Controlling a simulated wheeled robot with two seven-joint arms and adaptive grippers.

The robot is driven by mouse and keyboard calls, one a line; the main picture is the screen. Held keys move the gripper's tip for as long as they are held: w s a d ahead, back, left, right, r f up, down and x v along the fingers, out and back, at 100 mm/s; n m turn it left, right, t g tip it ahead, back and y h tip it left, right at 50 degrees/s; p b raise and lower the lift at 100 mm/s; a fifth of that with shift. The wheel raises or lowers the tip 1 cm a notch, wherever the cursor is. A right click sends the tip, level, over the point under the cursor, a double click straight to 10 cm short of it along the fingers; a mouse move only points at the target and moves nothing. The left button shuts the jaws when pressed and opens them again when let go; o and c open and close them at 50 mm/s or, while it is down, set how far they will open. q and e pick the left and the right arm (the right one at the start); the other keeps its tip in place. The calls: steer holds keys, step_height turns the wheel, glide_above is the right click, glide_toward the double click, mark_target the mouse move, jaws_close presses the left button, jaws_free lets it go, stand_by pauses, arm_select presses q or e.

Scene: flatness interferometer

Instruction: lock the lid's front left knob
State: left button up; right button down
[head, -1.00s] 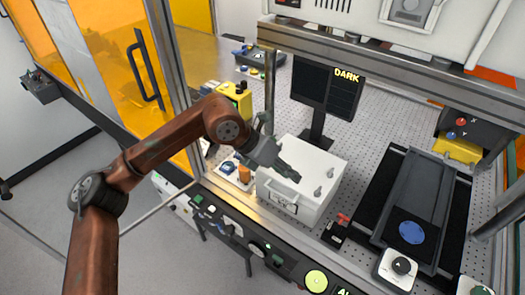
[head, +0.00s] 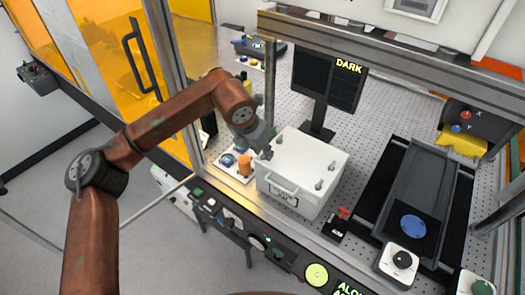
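The white box with its pale lid (head: 303,158) stands on the perforated table, its handle (head: 283,191) on the front face. Two small grey knobs stand on the lid's right side, the front right one (head: 319,184) and the back right one (head: 331,168). Another small knob (head: 279,140) shows near the lid's back left. My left gripper (head: 266,152) points down at the lid's left edge, over the front left corner area. It hides the front left knob; I cannot tell whether it touches it. Its finger opening is too small to read. My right gripper is out of view.
An orange cylinder (head: 244,165) and a blue knob (head: 228,160) stand close left of the box. A dark monitor reading DARK (head: 327,85) stands behind it. A red-handled black clamp (head: 337,223) and a dark stage (head: 415,205) lie to the right. A control rail runs in front.

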arm_select(q)
steer(key=shift+c, duration=0.2)
jaws_close()
